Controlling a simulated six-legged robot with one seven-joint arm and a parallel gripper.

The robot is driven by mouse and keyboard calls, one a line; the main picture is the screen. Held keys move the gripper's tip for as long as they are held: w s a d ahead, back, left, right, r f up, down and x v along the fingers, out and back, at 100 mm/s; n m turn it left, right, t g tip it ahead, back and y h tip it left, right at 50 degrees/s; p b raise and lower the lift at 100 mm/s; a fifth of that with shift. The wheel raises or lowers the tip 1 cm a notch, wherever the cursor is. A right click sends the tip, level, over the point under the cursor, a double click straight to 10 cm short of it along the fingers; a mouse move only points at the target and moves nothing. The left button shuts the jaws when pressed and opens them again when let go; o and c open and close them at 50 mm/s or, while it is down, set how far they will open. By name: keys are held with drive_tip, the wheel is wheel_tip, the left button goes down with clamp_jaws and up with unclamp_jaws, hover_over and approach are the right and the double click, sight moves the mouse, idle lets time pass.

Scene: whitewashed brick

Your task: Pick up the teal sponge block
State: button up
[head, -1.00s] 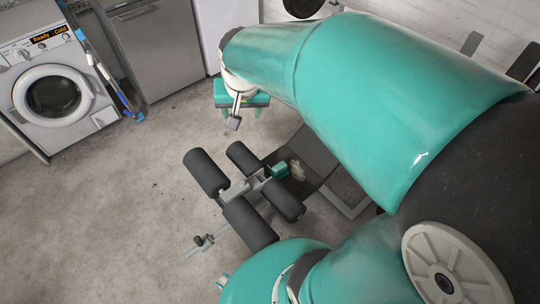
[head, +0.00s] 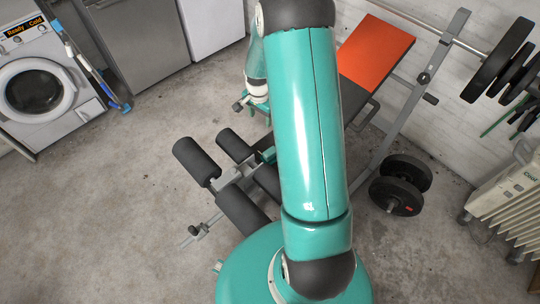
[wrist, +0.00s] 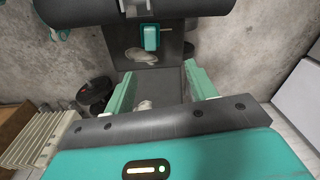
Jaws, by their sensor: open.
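The teal sponge block (wrist: 151,37) lies on the dark bench pad (wrist: 170,50), close to the black foam roller in the wrist view. In the head view the block (head: 267,156) is partly covered by my arm. My gripper (wrist: 160,72) is open and empty. Its two pale teal fingers are apart, and the block appears beyond the fingertips, roughly in line with the gap. In the head view my gripper (head: 257,108) hangs over the bench, partly behind my arm.
A pale crumpled item (wrist: 139,55) lies beside the block. Black foam rollers (head: 196,162) flank the bench end. Open floor (head: 110,215) lies left.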

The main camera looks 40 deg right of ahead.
drive_tip(key=s+d+f+m, duration=0.1)
drive_tip(key=d+f+m, duration=0.2)
drive_tip(key=f, duration=0.8)
hover_over(270, 151)
drive_tip(key=shift+g, duration=0.3)
drive_tip(key=f, duration=0.7)
drive_tip(key=shift+s+f, duration=0.2)
drive_tip(key=shift+f, duration=0.2)
drive_tip(key=shift+w+f, duration=0.2)
drive_tip(key=shift+f, duration=2.75)
drive_tip(key=c, duration=1.1)
wheel_tip(270, 151, up, 10)
drive_tip(key=shift+r, duration=0.1)
